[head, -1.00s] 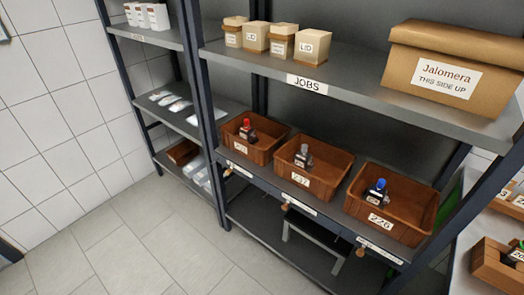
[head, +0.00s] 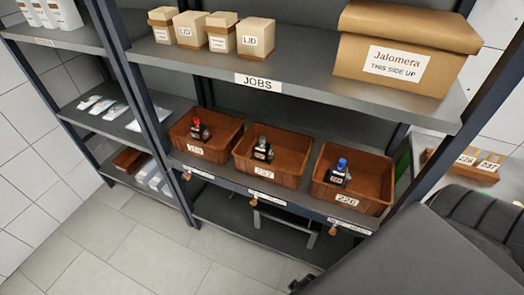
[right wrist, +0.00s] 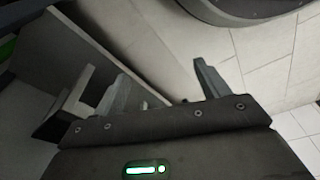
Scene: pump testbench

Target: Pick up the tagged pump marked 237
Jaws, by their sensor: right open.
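The middle brown crate (head: 283,171) on the shelf carries a tag that reads 237. A small dark pump with a grey top (head: 263,150) stands upright in it. The left crate (head: 219,132) holds a red-topped pump (head: 199,130); its tag is hard to read. The right crate (head: 375,188), tagged 226, holds a blue-topped pump (head: 340,173). In the right wrist view my right gripper (right wrist: 160,72) is open, with nothing between its fingers, away from the crates and over the floor. My left gripper is in no view.
The upper shelf, labelled JOBS (head: 259,82), overhangs the crates and holds several small boxes and a large Jalomera carton (head: 400,55). A dark shelf post (head: 135,100) stands left of the crates. A side table with tagged crates (head: 465,163) is at right.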

